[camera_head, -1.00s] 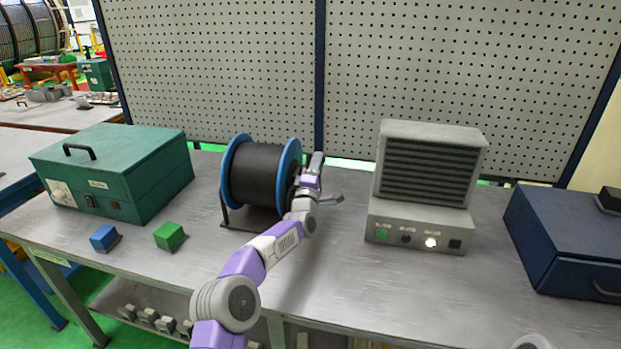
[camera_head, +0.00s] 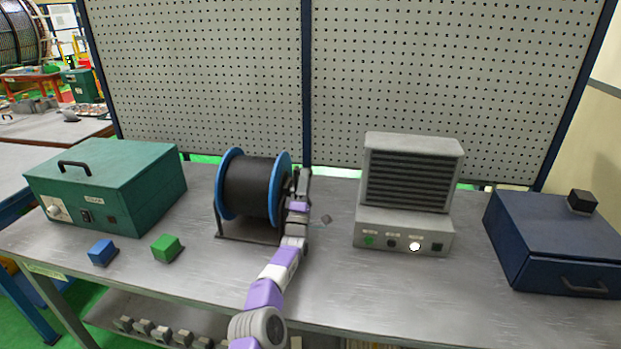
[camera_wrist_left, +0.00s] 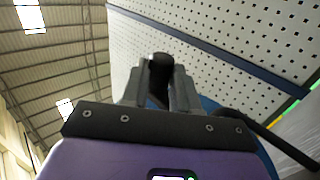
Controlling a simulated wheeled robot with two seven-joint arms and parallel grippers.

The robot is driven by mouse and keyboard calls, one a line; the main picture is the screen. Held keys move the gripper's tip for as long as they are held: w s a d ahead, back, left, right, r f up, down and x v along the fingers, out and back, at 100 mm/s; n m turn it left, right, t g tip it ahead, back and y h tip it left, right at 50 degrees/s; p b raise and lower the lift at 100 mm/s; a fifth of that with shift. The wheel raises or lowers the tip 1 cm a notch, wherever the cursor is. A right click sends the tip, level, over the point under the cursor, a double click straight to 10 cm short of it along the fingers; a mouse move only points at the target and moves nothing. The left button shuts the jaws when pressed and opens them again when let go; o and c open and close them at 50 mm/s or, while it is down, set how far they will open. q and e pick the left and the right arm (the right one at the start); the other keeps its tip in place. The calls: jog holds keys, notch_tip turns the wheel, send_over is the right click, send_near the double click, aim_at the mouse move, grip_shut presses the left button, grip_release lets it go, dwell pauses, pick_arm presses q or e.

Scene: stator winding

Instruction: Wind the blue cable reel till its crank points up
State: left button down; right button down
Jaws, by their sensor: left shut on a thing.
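The blue cable reel (camera_head: 229,190) has blue flanges, is wound with black cable (camera_head: 250,188) and sits in a dark stand on the grey bench. Its crank is on the right side, largely hidden behind my left gripper and arm. My left gripper (camera_head: 303,178) is beside the right flange, shut on the crank's dark handle. In the left wrist view the round handle (camera_wrist_left: 161,66) shows between the two grey fingers, with a bit of blue flange behind. I cannot tell exactly which way the crank points. My right gripper is not in view.
A green case (camera_head: 125,190) stands left, with a blue block (camera_head: 102,252) and a green block (camera_head: 167,247) before it. A grey vented unit (camera_head: 405,230) stands right of the reel, a dark blue box (camera_head: 550,245) farther right. A pegboard (camera_head: 200,80) rises behind.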

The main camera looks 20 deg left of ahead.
pick_arm(q)
jog(key=shift+r+h, duration=0.1)
jog(key=shift+h, duration=0.2)
jog(key=c, duration=0.8)
grip_release()
jog(key=shift+d, duration=0.1)
jog(key=shift+c, duration=0.2)
jog(key=s+d+f+p, duration=0.1)
jog(key=s+p, duration=0.5)
jog(key=s, duration=0.8)
jog(key=shift+f+p, duration=0.35)
jog(key=shift+f, duration=0.25)
jog(key=shift+s+r, duration=0.1)
